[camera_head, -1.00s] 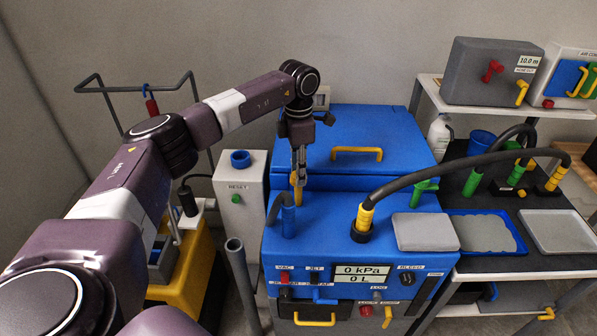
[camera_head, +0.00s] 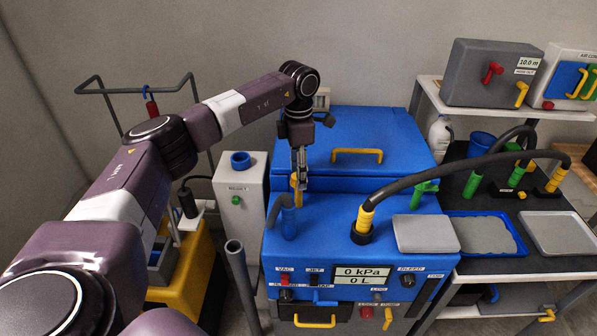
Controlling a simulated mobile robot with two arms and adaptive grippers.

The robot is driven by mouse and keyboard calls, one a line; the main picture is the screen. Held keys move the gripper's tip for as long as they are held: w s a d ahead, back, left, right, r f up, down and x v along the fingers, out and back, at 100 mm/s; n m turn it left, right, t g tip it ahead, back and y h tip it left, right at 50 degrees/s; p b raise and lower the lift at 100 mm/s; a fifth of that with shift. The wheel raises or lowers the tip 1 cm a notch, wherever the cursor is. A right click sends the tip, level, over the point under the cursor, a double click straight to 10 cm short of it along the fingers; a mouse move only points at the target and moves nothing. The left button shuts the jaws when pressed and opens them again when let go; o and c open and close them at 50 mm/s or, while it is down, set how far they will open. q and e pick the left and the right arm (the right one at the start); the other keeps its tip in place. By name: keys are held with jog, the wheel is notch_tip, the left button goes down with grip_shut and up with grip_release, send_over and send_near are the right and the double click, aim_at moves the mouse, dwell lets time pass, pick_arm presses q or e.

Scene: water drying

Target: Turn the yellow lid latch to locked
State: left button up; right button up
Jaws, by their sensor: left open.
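The yellow lid latch (camera_head: 294,187) shows as a small upright yellow piece at the front left of the blue lid (camera_head: 385,138). My left gripper (camera_head: 299,174) points down right at the latch, and its fingers hide part of it. The gripper is open; whether a finger touches the latch I cannot tell. The lid lies closed on the blue machine (camera_head: 325,225), with a yellow handle (camera_head: 357,156) on top. My right gripper is not in view.
A blue elbow pipe (camera_head: 288,220) stands just in front of the latch. A black hose with a yellow collar (camera_head: 366,217) arches to the right. A grey box with a green button (camera_head: 235,200) stands at left. A grey pad (camera_head: 426,234) lies at right.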

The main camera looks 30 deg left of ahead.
pick_arm(q)
notch_tip(320, 180, up, 12)
dwell(0.5)
dwell(0.3)
